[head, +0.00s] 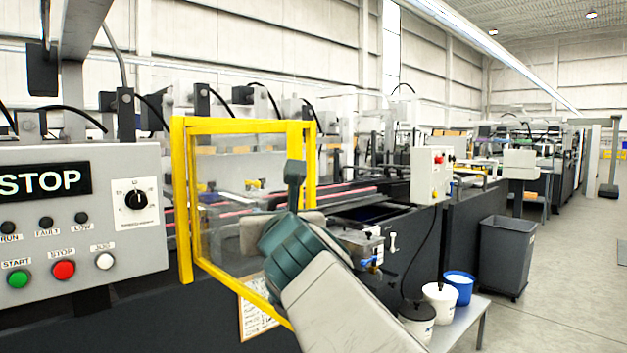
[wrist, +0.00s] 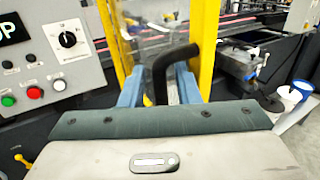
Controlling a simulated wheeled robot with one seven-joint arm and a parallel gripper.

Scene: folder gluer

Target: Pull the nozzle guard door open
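The nozzle guard door (head: 240,126) is a yellow frame with a clear panel, right of the control panel. It stands at an angle, its lower bar sloping down to the right toward me. Its yellow posts also show in the wrist view (wrist: 205,45). The black bent handle (wrist: 160,75) is in front of the door there. My gripper (wrist: 162,82) has its two blue fingers on either side of the handle, with gaps visible beside the bar. I cannot tell if a finger touches it. In the head view my gripper (head: 290,245) covers the door's lower right, and its fingertips are hidden.
The grey control panel (head: 110,170) with a STOP sign, knob and buttons stands close on the left. A grey bin (head: 505,255) stands beyond. The floor (head: 570,300) at right is clear.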

